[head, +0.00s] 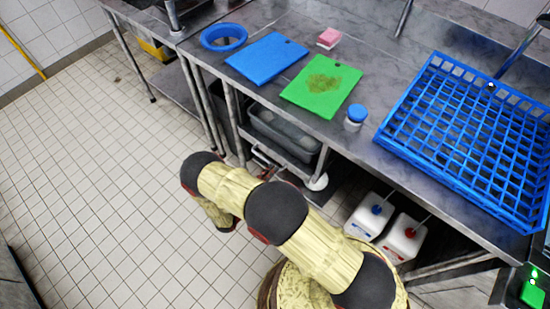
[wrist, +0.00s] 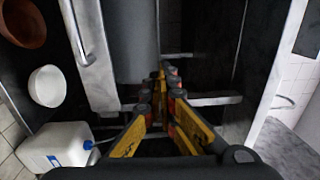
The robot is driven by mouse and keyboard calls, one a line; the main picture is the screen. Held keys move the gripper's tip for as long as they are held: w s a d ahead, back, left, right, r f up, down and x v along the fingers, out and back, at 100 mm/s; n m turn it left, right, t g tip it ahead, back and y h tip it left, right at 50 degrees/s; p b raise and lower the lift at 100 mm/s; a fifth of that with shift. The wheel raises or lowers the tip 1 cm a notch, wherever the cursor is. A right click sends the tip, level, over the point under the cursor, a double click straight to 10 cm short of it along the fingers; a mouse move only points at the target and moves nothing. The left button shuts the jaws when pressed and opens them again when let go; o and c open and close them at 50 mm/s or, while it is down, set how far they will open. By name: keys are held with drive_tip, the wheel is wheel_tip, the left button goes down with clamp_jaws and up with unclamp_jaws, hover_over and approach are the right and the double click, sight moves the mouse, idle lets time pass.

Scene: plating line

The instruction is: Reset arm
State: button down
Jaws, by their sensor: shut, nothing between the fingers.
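My gripper (wrist: 160,90) shows in the wrist view with its yellow and black fingers closed together and nothing between them. It points at the space under the steel counter. In the head view my arm is folded in front of the counter, and the gripper itself is hidden there.
White canisters (head: 368,216) stand below. The tiled floor (head: 90,190) at left is clear.

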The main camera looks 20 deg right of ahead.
drive_tip(key=shift+s+a, duration=0.1)
drive_tip(key=s+d+f+m+g, duration=0.3)
drive_tip(key=s+d+m+g, duration=0.1)
drive_tip(key=s+m, duration=0.3)
drive_tip(key=s+r+m+g, duration=0.7)
drive_tip(key=m, duration=0.4)
drive_tip(key=s+a+r+m+g+y, duration=0.1)
drive_tip(key=s+a+r+m+y, duration=0.1)
drive_tip(key=r+m+y, duration=0.65)
drive_tip(key=s+a+r+m+g+y, duration=0.1)
drive_tip(key=s+a+r+m+y, duration=0.2)
drive_tip(key=r+m, duration=1.05)
drive_tip(key=s+d+r+m+t+y, duration=0.1)
drive_tip(key=d+r+t+y, duration=0.1)
drive_tip(key=r, duration=0.9)
drive_tip(key=s+d+r+m+t+y, duration=0.1)
drive_tip(key=d+r+t, duration=0.4)
drive_tip(key=r, duration=0.6)
drive_tip(key=shift+s+m+t+y, duration=0.35)
drive_tip(key=shift+s+m, duration=0.25)
drive_tip(key=shift+s, duration=0.15)
